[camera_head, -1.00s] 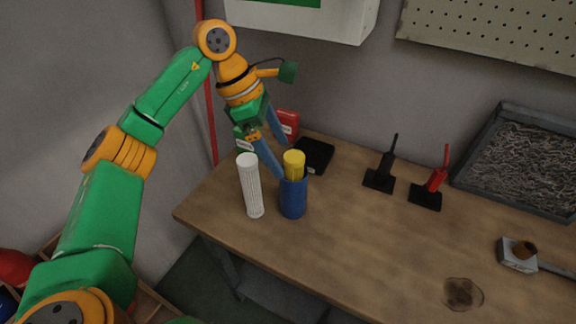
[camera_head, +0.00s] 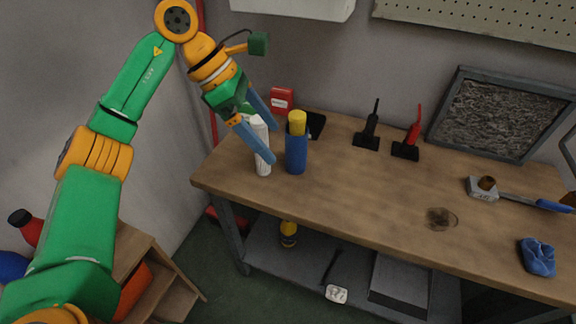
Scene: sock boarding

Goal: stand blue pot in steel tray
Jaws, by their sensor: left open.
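The blue pot (camera_head: 296,161) is an upright blue cylinder with a yellow cylinder (camera_head: 297,122) standing up out of its top. It is on the left part of the workbench. A grey-rimmed tray (camera_head: 437,119) full of grey shavings is at the back right; it looks like the steel tray. My left gripper (camera_head: 273,144) is open, its two blue fingers just left of the pot and pointing down to the right. The near finger crosses in front of a white ribbed cylinder (camera_head: 263,168). Whether a finger touches the pot I cannot tell. My right gripper is out of view.
A black stand (camera_head: 368,132) and a red-and-black stand (camera_head: 407,143) are between pot and tray. A red box (camera_head: 282,100) is behind the pot. The bench middle (camera_head: 370,185) is clear.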

